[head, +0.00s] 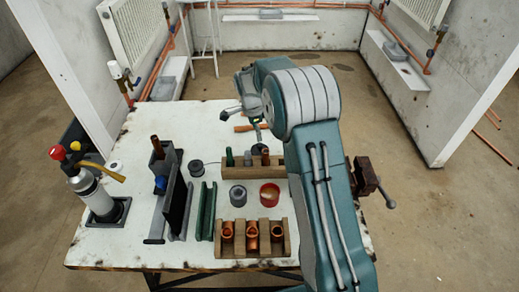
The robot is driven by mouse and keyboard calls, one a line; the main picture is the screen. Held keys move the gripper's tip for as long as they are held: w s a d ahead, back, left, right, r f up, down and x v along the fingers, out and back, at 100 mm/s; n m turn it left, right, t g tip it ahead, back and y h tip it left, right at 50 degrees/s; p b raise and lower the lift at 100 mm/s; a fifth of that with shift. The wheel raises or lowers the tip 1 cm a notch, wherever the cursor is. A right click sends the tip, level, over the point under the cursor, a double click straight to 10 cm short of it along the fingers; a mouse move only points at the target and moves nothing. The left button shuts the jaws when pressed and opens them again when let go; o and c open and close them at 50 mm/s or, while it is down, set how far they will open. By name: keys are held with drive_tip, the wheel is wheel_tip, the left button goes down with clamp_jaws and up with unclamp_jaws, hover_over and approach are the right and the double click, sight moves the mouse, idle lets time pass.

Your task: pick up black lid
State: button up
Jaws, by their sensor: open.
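A dark grey, round, short piece (238,195) stands on the white worktable (150,258), left of an open red tin (269,194). It is the nearest match to a black lid, but I cannot tell if it is a lid or a small pot. My gripper (243,130) is open and hangs above the far part of the table, beyond the wooden block (236,171). It appears empty and apart from the dark round piece. My arm hides the right part of the table.
A wooden rack (278,246) with copper fittings stands at the front. Green (205,208) and dark upright (178,205) pieces stand left of the dark round piece. A gas torch (92,190) stands at the left edge, a vise (366,177) at the right.

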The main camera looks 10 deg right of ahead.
sight(259, 144)
drive_tip(key=f, duration=0.6)
drive_tip(key=shift+s+d+f, duration=0.3)
drive_tip(key=shift+s+d, duration=0.05)
drive_tip(key=shift+s, duration=0.05)
drive_tip(key=c, duration=0.9)
